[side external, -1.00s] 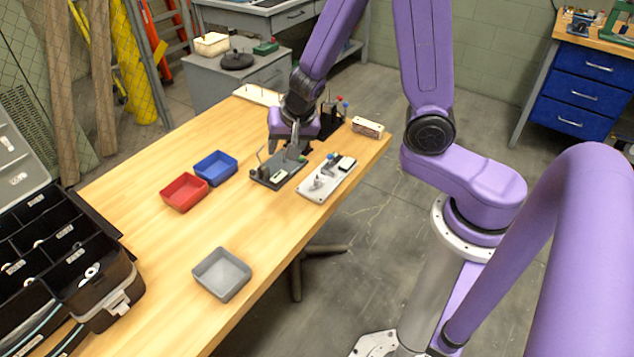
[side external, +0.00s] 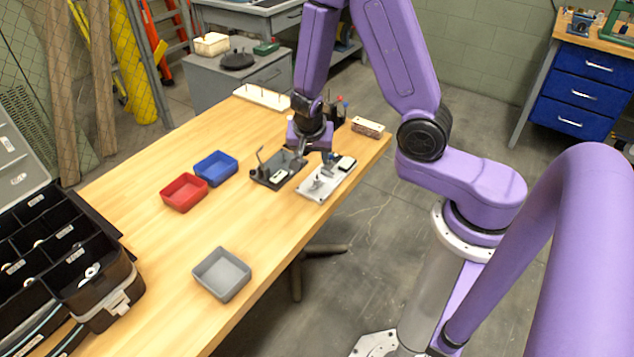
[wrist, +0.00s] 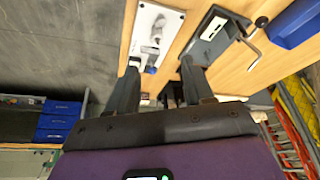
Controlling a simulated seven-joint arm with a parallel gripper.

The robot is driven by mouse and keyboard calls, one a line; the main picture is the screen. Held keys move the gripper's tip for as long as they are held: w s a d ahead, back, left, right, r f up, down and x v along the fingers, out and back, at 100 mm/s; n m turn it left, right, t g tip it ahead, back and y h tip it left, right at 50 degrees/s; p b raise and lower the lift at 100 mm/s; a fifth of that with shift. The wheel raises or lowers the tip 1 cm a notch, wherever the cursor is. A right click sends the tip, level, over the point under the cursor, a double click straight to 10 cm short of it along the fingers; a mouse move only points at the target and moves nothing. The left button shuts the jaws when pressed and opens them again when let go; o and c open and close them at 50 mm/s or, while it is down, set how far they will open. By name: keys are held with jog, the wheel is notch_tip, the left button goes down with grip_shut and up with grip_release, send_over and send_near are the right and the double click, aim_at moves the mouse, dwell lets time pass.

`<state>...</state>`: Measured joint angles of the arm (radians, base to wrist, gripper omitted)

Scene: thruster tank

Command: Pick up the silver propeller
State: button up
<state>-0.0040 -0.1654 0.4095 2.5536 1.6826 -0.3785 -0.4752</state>
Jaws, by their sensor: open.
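A white plate (side external: 312,192) lies near the table's front edge. On it is a small silver piece (side external: 318,183), which looks like the propeller but is too small to make out clearly. In the wrist view, the white plate (wrist: 141,52) lies beyond my fingers, with the silvery shape (wrist: 157,28) on it. My gripper (wrist: 160,70) is open and empty, with the plate's near end and a blue-topped part between and beyond its fingers. In the side view, my gripper (side external: 315,153) hangs above the far ends of the white plate and the dark fixture. Its fingertips are partly hidden.
A dark grey fixture (side external: 268,180) with a crank handle stands left of the white plate. Red (side external: 184,193), blue (side external: 215,168) and grey (side external: 221,274) bins sit further left. A white labelled block (side external: 368,127) stands right. The table's middle is clear.

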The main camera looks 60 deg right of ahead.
send_over(317, 179)
jog(key=a, duration=0.2)
jog(key=shift+s+a+f, duration=0.1)
jog(key=shift+s+f, duration=0.1)
jog(key=shift+f, duration=1.75)
jog(key=shift+s+a+f, duration=0.1)
jog(key=shift+s+f, duration=0.05)
jog(key=shift+f, duration=1.75)
jog(key=shift+x, duration=2.55)
jog(key=shift+s+d, duration=0.2)
grip_shut()
